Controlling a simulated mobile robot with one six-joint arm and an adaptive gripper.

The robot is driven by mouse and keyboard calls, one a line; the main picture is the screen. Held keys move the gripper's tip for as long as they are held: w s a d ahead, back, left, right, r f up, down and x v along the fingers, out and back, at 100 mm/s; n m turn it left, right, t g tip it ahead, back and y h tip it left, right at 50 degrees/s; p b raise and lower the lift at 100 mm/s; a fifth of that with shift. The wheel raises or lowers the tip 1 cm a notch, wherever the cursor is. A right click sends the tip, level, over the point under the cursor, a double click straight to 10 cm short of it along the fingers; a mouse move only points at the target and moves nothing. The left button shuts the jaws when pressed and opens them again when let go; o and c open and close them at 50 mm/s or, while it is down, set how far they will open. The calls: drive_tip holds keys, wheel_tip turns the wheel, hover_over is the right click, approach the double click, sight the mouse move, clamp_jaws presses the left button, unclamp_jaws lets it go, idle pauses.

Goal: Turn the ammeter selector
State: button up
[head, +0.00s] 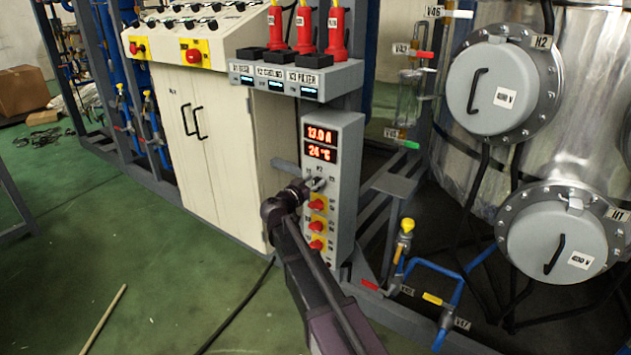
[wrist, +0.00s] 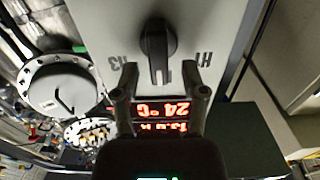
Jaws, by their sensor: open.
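The ammeter selector is a black knob (wrist: 157,45) on the light grey panel in the wrist view, which shows the panel upside down. Its narrow grip points toward the red display (wrist: 165,112), between the labels H3 and H1. My gripper (wrist: 159,74) is open, its fingertips on either side of the grip's lower end in that view. Contact cannot be told. In the head view my gripper (head: 314,184) is at the front of the grey ammeter box (head: 346,205), just below its display (head: 321,143) reading 13.0 A and 24 °C. It largely hides the knob there.
Several red switches on yellow plates (head: 317,225) sit below the selector. A shelf with red-handled items (head: 337,35) is above the box. A white cabinet (head: 205,135) stands left, a steel vessel (head: 455,155) and blue pipes right.

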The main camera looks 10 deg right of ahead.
drive_tip(key=shift+w+d, duration=0.35)
clamp_jaws()
drive_tip(key=shift+s, duration=0.15)
idle(0.9)
